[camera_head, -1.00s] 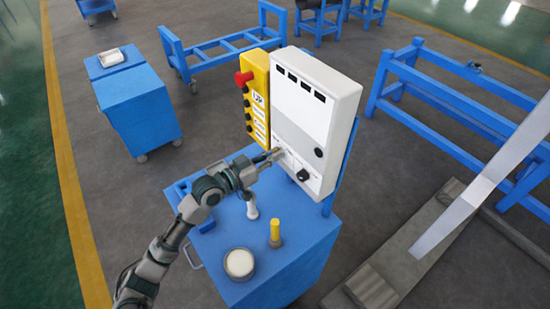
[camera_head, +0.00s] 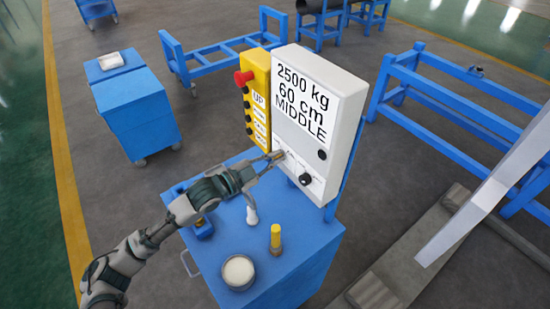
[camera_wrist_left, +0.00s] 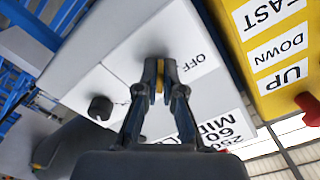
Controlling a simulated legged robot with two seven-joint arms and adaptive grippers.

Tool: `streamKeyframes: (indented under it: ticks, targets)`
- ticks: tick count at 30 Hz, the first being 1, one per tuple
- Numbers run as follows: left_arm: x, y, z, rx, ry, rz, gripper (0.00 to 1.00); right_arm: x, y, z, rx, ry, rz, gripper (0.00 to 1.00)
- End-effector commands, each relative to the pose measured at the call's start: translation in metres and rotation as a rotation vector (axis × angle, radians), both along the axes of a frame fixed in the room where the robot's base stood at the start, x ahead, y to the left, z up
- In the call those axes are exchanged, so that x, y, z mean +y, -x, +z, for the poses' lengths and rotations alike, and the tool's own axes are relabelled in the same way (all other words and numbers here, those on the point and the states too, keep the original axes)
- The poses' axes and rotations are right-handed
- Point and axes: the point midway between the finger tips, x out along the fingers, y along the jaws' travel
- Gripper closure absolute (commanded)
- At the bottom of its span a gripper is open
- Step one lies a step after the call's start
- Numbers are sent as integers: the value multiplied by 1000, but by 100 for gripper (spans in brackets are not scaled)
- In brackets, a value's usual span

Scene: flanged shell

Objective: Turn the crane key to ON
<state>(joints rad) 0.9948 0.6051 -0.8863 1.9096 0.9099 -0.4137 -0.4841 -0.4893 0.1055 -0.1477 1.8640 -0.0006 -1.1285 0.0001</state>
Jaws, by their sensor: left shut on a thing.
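The white control box (camera_head: 338,122) stands on the blue cart, and its screen (camera_head: 304,103) reads "2500 kg 60 cm MIDDLE". My left gripper (camera_head: 278,155) is at the lower left of the box front. In the left wrist view my left gripper (camera_wrist_left: 160,75) is shut on the crane key (camera_wrist_left: 160,86), of which only a small yellowish piece shows between the fingertips. An OFF label (camera_wrist_left: 196,60) is beside the fingers. No ON label is visible, and the key's exact angle is hidden. My right gripper is out of view.
A yellow button panel (camera_head: 257,95) with a red knob is attached left of the box. A black knob (camera_head: 305,179) is right of my gripper. The blue cart top (camera_head: 305,235) holds a round white-topped container (camera_head: 238,270) and a yellow-topped peg (camera_head: 275,236).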

Motion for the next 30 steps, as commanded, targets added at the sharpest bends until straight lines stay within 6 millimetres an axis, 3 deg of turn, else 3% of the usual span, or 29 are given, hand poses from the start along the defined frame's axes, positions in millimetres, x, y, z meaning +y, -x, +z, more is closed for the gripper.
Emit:
streamKeyframes:
  ticks: [22,25,30]
  targets:
    - [-2,2,-4,-62,-56,-4,100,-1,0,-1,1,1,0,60]
    - [-2,2,-4,-63,-55,-4,71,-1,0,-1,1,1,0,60]
    - [-3,1,-3,-65,-54,-3,69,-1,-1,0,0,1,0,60]
